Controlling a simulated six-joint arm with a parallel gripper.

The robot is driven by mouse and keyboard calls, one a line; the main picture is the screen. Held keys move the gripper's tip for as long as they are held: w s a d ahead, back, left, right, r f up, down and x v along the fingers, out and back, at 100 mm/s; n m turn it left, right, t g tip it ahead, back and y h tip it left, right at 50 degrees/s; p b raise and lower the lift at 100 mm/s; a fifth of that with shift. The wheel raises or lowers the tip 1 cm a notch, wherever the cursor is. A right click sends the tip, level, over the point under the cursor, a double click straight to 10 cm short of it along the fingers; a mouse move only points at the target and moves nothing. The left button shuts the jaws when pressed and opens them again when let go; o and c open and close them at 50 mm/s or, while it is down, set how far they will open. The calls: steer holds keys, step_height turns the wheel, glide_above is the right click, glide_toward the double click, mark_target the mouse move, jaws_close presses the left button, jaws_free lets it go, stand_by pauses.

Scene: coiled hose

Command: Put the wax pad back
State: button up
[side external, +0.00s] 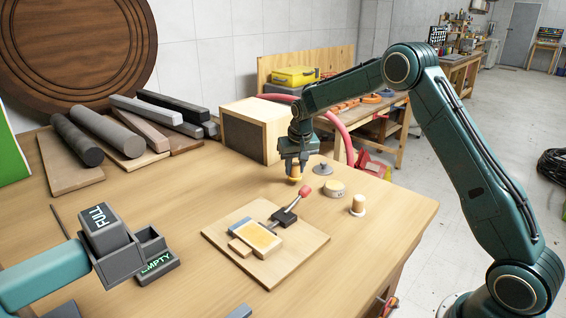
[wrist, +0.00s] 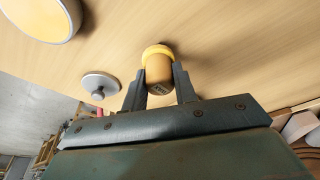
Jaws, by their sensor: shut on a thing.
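My gripper (side external: 294,170) is shut on a small wooden-handled pad with a yellow-orange end, which I take as the wax pad (side external: 295,179). In the wrist view, the wax pad (wrist: 159,70) sits between the two fingers (wrist: 160,82), its yellow end toward the bench and a dark label on its handle. I cannot tell whether it touches the bench. A second handled pad with a whitish base (side external: 357,206) stands upright at the right. A round tin with a pale yellow top (side external: 335,189) stands between them; the tin's yellow face also shows in the wrist view (wrist: 40,14).
A grey knobbed lid (side external: 322,169) lies right of my gripper. A board (side external: 300,255) with a red-knobbed clamp (side external: 290,212) and a yellow-faced block lies in front. A wooden box (side external: 255,130) stands behind at left.

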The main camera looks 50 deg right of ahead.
steer(key=shift+f, duration=0.8)
steer(key=shift+f, duration=0.1)
steer(key=o, duration=0.9)
steer(key=shift+o, duration=0.2)
steer(key=v, duration=1.2)
steer(key=shift+s+a, duration=0.1)
